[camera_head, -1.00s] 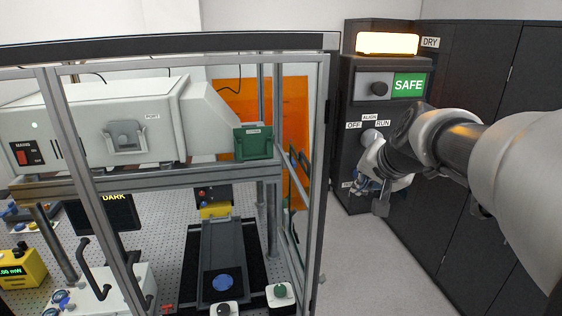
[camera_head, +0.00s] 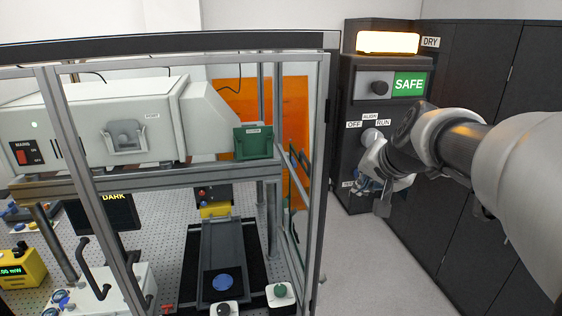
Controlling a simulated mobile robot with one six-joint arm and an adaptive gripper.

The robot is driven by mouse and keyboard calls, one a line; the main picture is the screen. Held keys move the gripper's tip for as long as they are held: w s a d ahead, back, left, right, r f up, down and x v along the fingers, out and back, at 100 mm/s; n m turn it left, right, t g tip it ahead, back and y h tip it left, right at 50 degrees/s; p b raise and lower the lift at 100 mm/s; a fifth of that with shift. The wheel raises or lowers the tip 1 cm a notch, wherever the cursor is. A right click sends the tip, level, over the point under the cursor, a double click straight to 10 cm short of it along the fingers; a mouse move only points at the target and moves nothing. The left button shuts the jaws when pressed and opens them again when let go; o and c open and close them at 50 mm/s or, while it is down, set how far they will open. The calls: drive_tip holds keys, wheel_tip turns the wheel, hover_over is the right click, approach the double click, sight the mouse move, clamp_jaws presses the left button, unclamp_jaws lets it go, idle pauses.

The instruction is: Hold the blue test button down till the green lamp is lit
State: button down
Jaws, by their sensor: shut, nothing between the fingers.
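My gripper (camera_head: 368,188) is low at the front of the dark control cabinet (camera_head: 350,95). It is shut and holds nothing. A small blue patch shows at its fingers, beside a partly covered label (camera_head: 347,184). I cannot tell whether that patch is the blue test button or part of my gripper, or whether the fingers touch the button. I cannot make out a lit green lamp on the cabinet. The wide lamp (camera_head: 388,43) on top, beside the DRY label, glows warm yellow-white. A green SAFE sign (camera_head: 408,84) shows below it.
A framed enclosure (camera_head: 322,150) stands left of my gripper, with a white instrument (camera_head: 90,120) and a slide carrying a blue disc (camera_head: 222,283) inside. A rotary switch (camera_head: 371,136) marked OFF, ALIGN and RUN sits just above my gripper. Dark cupboards (camera_head: 490,75) stand right; floor (camera_head: 350,270) is clear.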

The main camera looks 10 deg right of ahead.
drive_tip(key=shift+s+b, duration=0.35)
drive_tip(key=shift+s, duration=0.4)
